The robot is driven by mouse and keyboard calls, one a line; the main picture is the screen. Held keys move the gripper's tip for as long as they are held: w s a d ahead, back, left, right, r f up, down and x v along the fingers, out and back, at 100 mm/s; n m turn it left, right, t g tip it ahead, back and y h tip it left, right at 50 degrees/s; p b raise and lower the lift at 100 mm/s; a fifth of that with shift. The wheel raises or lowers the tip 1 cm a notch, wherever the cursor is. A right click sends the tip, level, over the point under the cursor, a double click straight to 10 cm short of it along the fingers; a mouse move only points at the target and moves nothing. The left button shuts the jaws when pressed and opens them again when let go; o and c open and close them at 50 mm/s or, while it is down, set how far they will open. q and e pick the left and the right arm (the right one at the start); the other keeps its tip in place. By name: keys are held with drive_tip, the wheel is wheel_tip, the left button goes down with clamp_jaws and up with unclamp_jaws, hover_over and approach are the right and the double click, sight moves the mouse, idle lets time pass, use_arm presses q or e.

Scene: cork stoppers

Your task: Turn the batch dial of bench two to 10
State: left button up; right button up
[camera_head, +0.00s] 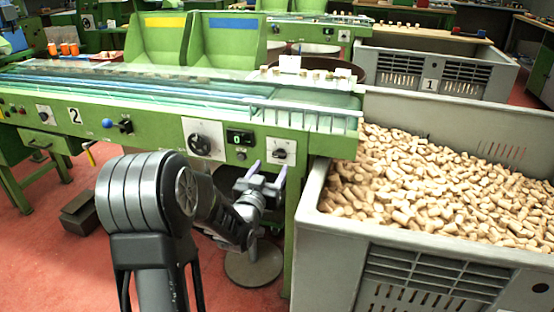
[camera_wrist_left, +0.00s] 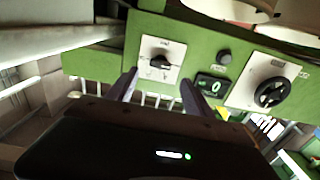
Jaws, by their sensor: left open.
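Bench two (camera_head: 150,128) is a green machine bench with a "2" on its front. Its panel carries a large round black dial (camera_head: 199,141) on a white plate, a small display (camera_head: 240,137) reading 0, and a smaller black knob (camera_head: 280,152) on another white plate. The wrist view shows the knob (camera_wrist_left: 160,62), the display (camera_wrist_left: 212,86) and the large dial (camera_wrist_left: 273,92). The plate labels are too small to read. My left gripper (camera_head: 268,174) is open and empty, just in front of and below the smaller knob, apart from it. My right gripper is not in view.
A grey crate (camera_head: 330,222) full of corks stands close right of the bench. A blue-knobbed lever (camera_head: 108,123) sticks out from the panel's left part. A round foot (camera_head: 254,268) stands on the red floor under the bench. Open floor lies at left front.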

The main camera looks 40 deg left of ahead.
sight(278, 156)
use_arm(q)
drive_tip(key=x, duration=0.6)
drive_tip(key=shift+w, duration=0.2)
clamp_jaws()
idle(0.5)
